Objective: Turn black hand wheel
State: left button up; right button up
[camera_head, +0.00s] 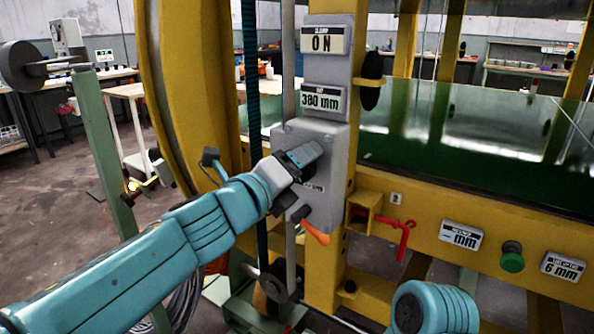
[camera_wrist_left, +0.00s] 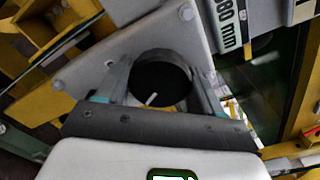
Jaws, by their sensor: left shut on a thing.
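A round black wheel (camera_wrist_left: 160,82) with a short white mark sits on the grey panel (camera_wrist_left: 95,62), between the fingers of my left gripper (camera_wrist_left: 162,88). The fingers close on it from both sides. In the head view my left gripper (camera_head: 303,157) is at the lower grey box (camera_head: 318,205), below the "380 mm" display, and hides the wheel there. Another black wheel (camera_head: 370,82), seen nearly edge-on, is on the right side of the column near the display. A teal part of my right arm shows at the lower right; its gripper is out of view.
An orange-handled lever (camera_head: 315,232) hangs just below my left gripper. A red clamp handle (camera_head: 402,235) and a green button (camera_head: 512,257) are on the yellow beam to the right. A green post (camera_head: 105,155) stands left of my left arm.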

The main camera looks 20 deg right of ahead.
pick_arm(q)
jog(key=m+b, duration=0.1)
jog(key=m, duration=0.3)
jog(key=shift+f, duration=0.1)
jog(key=m+b, duration=0.1)
jog(key=m, duration=0.7)
jog(key=shift+f+b, duration=0.1)
jog(key=shift+b, duration=0.3)
jog(key=shift+m+b, duration=0.4)
jog(key=shift+m, duration=1.5)
jog(key=o, duration=1)
jog(key=shift+o, duration=0.2)
jog(key=shift+a, duration=0.15)
